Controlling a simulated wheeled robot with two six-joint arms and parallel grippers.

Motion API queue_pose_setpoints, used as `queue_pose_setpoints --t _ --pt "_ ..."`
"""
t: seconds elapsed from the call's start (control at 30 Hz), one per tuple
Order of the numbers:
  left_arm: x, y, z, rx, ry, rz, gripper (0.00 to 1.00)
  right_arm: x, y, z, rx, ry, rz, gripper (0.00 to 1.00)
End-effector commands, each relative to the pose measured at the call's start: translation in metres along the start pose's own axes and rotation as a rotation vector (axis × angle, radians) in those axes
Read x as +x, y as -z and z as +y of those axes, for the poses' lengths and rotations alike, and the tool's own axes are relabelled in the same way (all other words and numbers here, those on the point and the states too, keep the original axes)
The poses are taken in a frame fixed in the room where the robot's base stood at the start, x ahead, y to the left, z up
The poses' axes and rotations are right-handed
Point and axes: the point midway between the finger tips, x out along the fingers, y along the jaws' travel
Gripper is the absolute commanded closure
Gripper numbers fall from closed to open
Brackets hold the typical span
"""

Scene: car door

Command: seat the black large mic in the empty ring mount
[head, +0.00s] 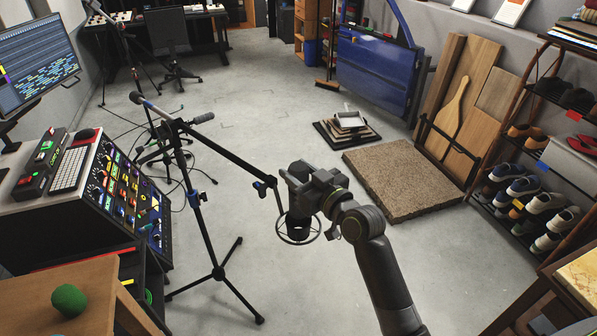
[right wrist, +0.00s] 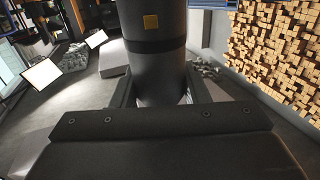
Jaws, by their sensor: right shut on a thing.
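The black large mic (head: 298,223) hangs upright below my right gripper (head: 299,203), which is shut on it. In the right wrist view the mic (right wrist: 155,70) is a dark cylinder with a small gold square, standing between the two fingers (right wrist: 160,98). The ring mount (head: 281,238) is a thin round wire frame at the low end of the stand's boom. The mic's lower part shows within the ring's outline in the head view. Whether it sits in the ring or just above it, I cannot tell. My left gripper is not in view.
The black mic stand (head: 209,235) stands left of my right arm, its tripod legs spread on the floor. A mixing console (head: 125,195) and a wooden table (head: 70,290) are at the left. A brown mat (head: 400,180) and a shoe rack (head: 530,190) lie right. Grey floor is free between.

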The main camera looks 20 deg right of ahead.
Motion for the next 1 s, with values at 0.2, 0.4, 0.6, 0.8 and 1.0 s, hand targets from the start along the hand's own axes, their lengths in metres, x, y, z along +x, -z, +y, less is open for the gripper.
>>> queue_pose_setpoints --t 0.2,0.4,0.6,0.8,1.0 --pt "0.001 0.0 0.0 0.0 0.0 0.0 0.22 0.0 0.001 0.0 0.0 0.0 0.003 1.0" --pt "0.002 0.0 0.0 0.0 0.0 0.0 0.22 0.0 0.0 0.0 -0.001 0.0 0.003 1.0" --pt "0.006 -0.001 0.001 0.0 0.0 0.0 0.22 0.0 -0.005 0.0 0.0 0.0 0.003 1.0" --pt "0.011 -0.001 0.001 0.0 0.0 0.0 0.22 0.0 -0.01 0.0 0.0 0.0 0.003 1.0" --pt "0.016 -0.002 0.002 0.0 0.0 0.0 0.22 0.0 -0.015 0.0 0.0 0.0 0.003 1.0"
